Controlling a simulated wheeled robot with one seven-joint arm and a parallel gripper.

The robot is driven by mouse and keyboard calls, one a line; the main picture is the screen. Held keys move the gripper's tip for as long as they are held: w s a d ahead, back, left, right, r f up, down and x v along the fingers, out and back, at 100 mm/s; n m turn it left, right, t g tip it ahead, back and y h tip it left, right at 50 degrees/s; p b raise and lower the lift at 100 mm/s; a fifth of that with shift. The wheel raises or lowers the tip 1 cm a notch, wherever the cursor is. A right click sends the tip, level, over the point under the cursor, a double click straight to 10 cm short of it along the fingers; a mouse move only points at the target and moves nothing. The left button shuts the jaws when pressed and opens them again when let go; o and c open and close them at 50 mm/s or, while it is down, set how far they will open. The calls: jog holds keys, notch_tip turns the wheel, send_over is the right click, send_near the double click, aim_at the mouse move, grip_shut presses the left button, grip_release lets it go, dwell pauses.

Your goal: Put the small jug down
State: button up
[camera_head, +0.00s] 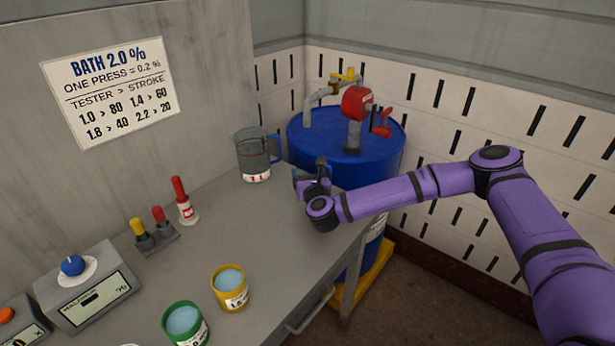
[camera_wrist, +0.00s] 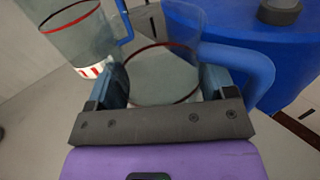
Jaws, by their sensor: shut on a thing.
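The small jug is a clear vessel (camera_wrist: 165,72) with a dark line around it and a blue handle on its right in the wrist view. My gripper (camera_wrist: 165,85) is shut on it, one finger on each side. In the head view my gripper (camera_head: 312,180) is at the bench's far right corner, in front of the blue drum; the small jug cannot be made out clearly there. I cannot tell whether its base touches the bench (camera_head: 270,235). A larger clear jug (camera_head: 253,160) marked 1 L stands upright just left of my gripper; it also shows in the wrist view (camera_wrist: 78,32).
The blue drum (camera_head: 345,165) with a red pump (camera_head: 357,103) stands beyond the bench's right edge. Yellow (camera_head: 230,290) and green (camera_head: 185,325) cups, a tester rack (camera_head: 155,240), a red-capped bottle (camera_head: 183,203) and a meter (camera_head: 90,290) occupy the nearer bench. The bench's middle is clear.

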jog(key=shift+f, duration=0.35)
jog(key=shift+f, duration=0.15)
jog(key=o, duration=0.9)
jog(key=shift+s, duration=0.2)
jog(key=v, duration=1.1)
jog(key=shift+s+d, duration=0.15)
jog(key=shift+s, duration=0.15)
